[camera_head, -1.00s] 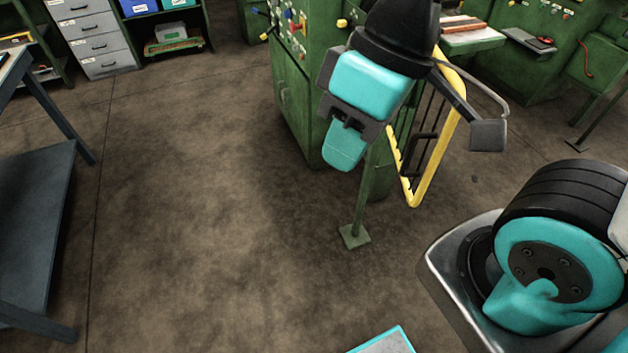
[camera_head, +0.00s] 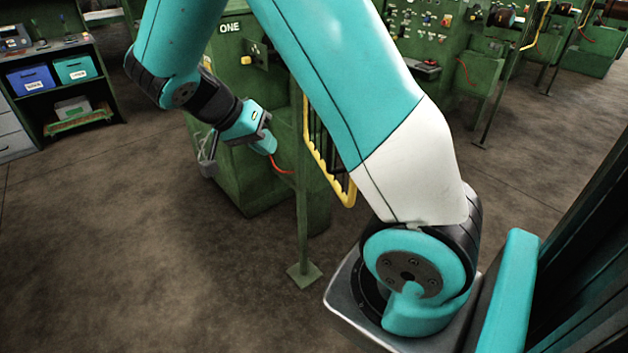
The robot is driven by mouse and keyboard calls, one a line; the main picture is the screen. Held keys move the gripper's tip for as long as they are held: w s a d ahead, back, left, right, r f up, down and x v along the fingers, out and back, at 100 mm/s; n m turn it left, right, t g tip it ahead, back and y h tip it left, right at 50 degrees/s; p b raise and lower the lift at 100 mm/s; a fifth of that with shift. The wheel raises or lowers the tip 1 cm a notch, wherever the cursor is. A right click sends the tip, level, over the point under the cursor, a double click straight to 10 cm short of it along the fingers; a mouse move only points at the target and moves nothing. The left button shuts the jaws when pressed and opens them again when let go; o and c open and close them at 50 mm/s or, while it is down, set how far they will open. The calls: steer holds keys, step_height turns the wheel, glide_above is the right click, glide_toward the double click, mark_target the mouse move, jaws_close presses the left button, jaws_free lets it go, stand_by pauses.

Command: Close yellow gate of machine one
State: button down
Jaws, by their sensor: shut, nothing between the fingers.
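The green machine marked "ONE" (camera_head: 228,160) stands at the upper middle, partly hidden by my arm. Its yellow-framed gate (camera_head: 322,172), with dark bars, shows right of a green post (camera_head: 303,225). My arm hides the gate's upper and right parts, so I cannot tell how far it stands open. My gripper (camera_head: 267,144) is shut and empty. It appears in front of the machine, just left of the post and the gate, pointing right and down. I cannot tell whether it touches anything.
A red cable (camera_head: 281,166) shows by the gripper tip. The post stands on a square foot (camera_head: 304,274). Shelves with a blue bin (camera_head: 31,78) are at the far left. More green machines (camera_head: 440,45) stand behind. The floor at lower left is clear.

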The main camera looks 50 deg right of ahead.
steer(key=s+d+f+p, duration=0.1)
steer(key=s+d+f, duration=0.5)
steer(key=d+f, duration=0.1)
steer(key=shift+s+d, duration=0.25)
steer(key=shift+s, duration=0.15)
stand_by(0.3)
